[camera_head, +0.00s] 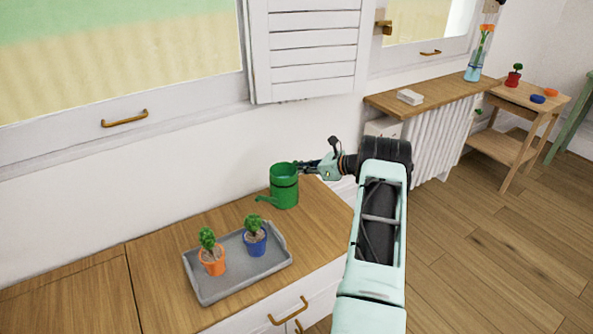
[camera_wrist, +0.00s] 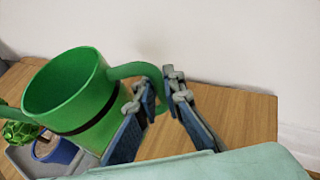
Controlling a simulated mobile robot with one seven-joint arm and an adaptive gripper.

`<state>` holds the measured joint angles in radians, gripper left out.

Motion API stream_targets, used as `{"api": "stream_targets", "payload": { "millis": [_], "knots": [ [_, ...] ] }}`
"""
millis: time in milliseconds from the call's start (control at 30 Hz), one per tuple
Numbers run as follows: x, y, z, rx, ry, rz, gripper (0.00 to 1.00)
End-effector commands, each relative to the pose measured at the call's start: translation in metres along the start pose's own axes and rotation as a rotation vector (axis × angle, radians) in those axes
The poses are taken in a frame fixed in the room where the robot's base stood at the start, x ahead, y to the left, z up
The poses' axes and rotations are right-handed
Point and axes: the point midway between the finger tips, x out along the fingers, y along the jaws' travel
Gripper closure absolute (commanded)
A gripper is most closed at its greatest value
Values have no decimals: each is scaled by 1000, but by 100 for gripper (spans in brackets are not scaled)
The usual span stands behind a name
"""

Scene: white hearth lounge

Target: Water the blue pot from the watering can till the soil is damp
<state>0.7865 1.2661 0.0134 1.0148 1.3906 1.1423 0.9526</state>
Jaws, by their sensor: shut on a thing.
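The green watering can (camera_head: 285,190) is upright near the back of the wooden counter, its spout pointing left toward the tray. I cannot tell whether its base touches the wood. My gripper (camera_head: 304,167) is shut on the can's handle from the right; the wrist view shows the fingers (camera_wrist: 163,98) at the handle (camera_wrist: 128,70). The can's open top faces up in the wrist view (camera_wrist: 62,85). The blue pot (camera_head: 256,246) holds a small green plant and stands on the tray, left of and in front of the can. Its soil is too small to judge.
The grey tray (camera_head: 210,292) also holds an orange pot (camera_head: 213,266) with a plant, left of the blue pot. The wall and window shutter (camera_head: 305,50) rise behind the counter (camera_head: 165,300). A side table with small pots (camera_head: 514,76) stands far right.

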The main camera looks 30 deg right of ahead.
Motion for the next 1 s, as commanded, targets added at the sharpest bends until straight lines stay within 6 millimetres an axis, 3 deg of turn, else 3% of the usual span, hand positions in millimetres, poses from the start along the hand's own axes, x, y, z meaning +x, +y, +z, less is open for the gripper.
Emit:
{"api": "stream_targets", "payload": {
  "millis": [1000],
  "knots": [
    [-12,-2,33,-116,-5,-48,100]
  ]
}}
